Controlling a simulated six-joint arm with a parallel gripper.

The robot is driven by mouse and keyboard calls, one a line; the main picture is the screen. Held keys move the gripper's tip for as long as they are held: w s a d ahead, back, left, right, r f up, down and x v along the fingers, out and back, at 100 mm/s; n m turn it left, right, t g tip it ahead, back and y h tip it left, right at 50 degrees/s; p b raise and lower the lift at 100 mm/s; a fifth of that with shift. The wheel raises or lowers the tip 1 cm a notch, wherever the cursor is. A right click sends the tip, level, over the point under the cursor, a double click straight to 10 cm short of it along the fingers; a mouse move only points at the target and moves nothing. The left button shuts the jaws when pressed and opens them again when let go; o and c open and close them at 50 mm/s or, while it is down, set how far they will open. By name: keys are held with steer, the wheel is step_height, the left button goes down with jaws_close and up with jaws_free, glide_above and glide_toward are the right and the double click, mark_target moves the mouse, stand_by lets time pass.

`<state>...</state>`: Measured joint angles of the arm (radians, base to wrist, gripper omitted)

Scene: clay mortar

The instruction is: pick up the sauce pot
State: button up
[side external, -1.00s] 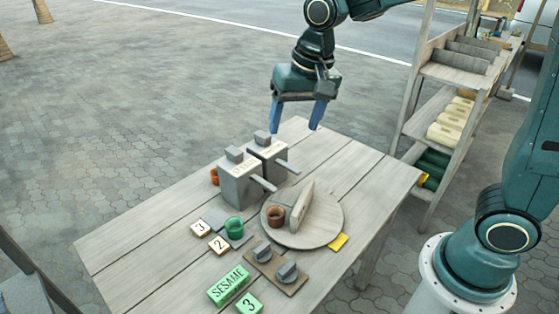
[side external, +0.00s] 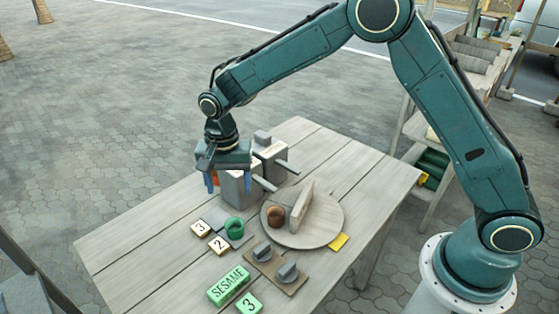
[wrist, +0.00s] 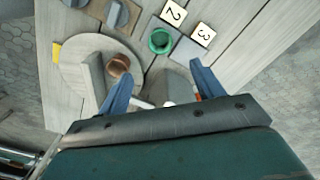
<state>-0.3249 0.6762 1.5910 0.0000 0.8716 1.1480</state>
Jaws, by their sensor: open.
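Several small pots are in view, and I cannot tell which is the sauce pot. A brown pot (side external: 276,215) stands on the round board beside an upright divider, also in the wrist view (wrist: 118,65). A green pot (side external: 234,227) stands on a dark tile, also in the wrist view (wrist: 160,40). An orange pot (side external: 215,178) at the far-left side of the near grey box is mostly hidden by a finger; a sliver shows in the wrist view (wrist: 198,97). My gripper (side external: 229,187) is open and low by that grey box; its blue fingers (wrist: 158,72) look empty.
Two grey boxes with levers, the near one (side external: 236,190) and the far one (side external: 270,160), crowd the gripper. The round board (side external: 325,228), a knob panel (side external: 263,268), number tiles (side external: 218,245) and the green SESAME block (side external: 228,286) lie nearer. The table's left end is clear.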

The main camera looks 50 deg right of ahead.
glide_above(234, 224)
steer(key=s+a, duration=0.1)
steer(key=s, duration=0.1)
steer(key=shift+w+f, duration=0.15)
steer(key=shift+f, duration=2.1)
steer(key=shift+w+f, duration=0.1)
steer(key=shift+f, duration=2.15)
steer(key=shift+f, duration=0.1)
steer(key=shift+f, duration=2.5)
steer(key=c, duration=1)
